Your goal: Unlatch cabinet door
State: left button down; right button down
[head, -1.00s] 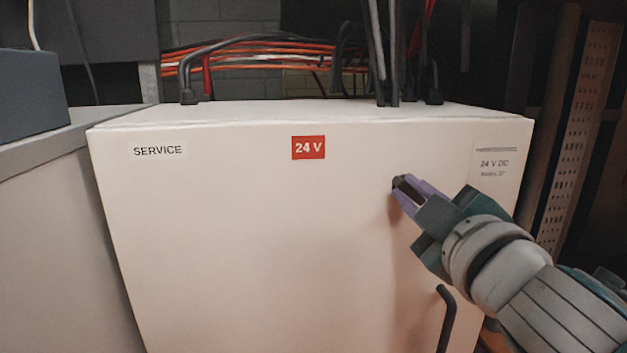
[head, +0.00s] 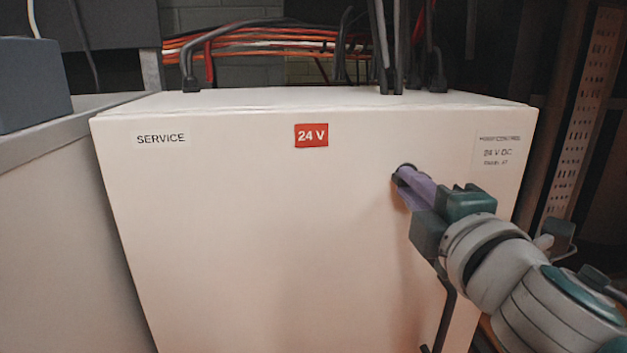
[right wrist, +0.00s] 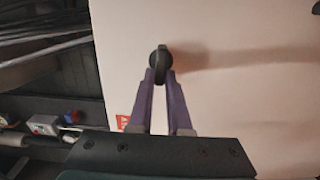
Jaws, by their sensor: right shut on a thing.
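The white cabinet door (head: 240,230) fills the middle of the head view, with a SERVICE label and a red 24 V label. A small round dark latch knob (head: 404,168) sits on its upper right part. My right gripper (head: 402,177) has its purple fingers shut on the latch. In the right wrist view the black latch (right wrist: 161,61) is between the fingertips (right wrist: 161,72). A dark bar handle (head: 445,318) is lower on the door, partly hidden behind my right gripper. My left gripper is not in view.
Black cables (head: 385,50) enter the cabinet top, with orange and red cables (head: 260,38) behind. A grey-topped unit (head: 75,120) stands close on the left, bearing a dark box (head: 32,85). A perforated metal upright (head: 585,110) stands at the right.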

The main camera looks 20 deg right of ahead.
dwell(0.5)
jog(key=c, duration=0.9)
grip_release()
jog(key=shift+o, duration=0.2)
jog(key=v, duration=1)
jog(key=shift+b, duration=0.45)
jog(key=shift+w, duration=0.1)
